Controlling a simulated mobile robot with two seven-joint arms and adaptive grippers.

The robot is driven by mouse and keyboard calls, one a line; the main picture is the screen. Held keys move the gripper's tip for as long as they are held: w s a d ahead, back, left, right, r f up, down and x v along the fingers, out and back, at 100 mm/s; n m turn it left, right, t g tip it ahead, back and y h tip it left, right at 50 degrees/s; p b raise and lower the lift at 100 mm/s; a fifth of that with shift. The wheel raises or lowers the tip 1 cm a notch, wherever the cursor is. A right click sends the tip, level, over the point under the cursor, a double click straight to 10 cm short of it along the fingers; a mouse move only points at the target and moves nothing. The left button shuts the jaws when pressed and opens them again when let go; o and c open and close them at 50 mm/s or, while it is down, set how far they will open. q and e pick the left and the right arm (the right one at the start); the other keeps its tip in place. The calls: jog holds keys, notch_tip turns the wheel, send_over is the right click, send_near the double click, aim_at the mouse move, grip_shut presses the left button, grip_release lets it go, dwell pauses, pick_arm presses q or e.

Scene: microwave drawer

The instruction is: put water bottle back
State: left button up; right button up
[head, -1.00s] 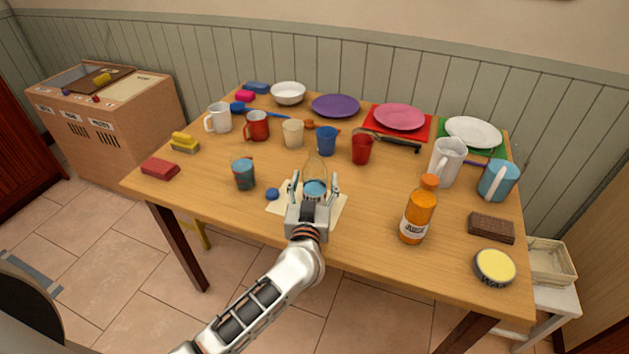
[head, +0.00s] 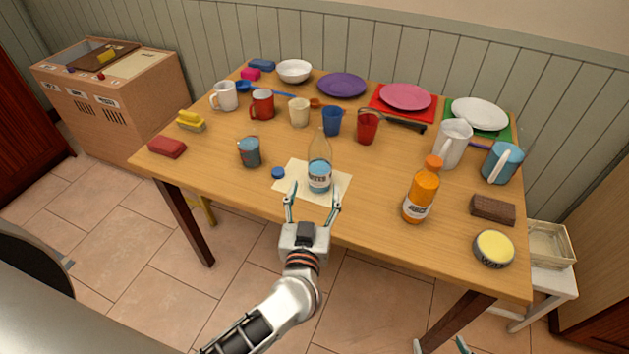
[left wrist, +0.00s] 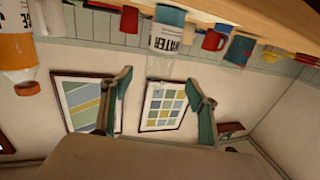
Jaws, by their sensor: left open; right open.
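The clear water bottle (head: 319,172), with blue water and a white label, stands upright on a cream mat (head: 338,188); in the left wrist view it appears inverted (left wrist: 165,38). A blue cap (head: 278,173) lies left of the bottle, near the mat's left edge. The bottle's top looks uncapped. My left gripper (head: 312,206) is open and empty in front of the bottle, fingers pointing at it but apart from it. My right gripper (head: 438,347) shows only its spread fingertips at the bottom edge, below the table, open and empty.
Red (head: 367,128) and blue cups (head: 332,121) stand behind. A white pitcher (head: 453,143) is at right. The front table strip by the mat is clear.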

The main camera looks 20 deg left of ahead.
pick_arm(q)
jog(key=s+d+f+m+h, duration=0.4)
jog(key=s+f+m+h, duration=0.15)
jog(key=s+h, duration=0.35)
jog(key=s+a+f+g+y, duration=0.1)
jog(key=s+a+f+g, duration=0.2)
jog(key=f, duration=0.4)
jog(key=s+a+f+m+g+y, duration=0.1)
jog(key=s+a+f+g+y, duration=0.1)
jog(key=s+a+f+g, duration=0.2)
jog(key=s+f, duration=0.3)
jog(key=f, duration=0.1)
jog(key=shift+a, duration=0.4)
jog(key=shift+f, duration=0.1)
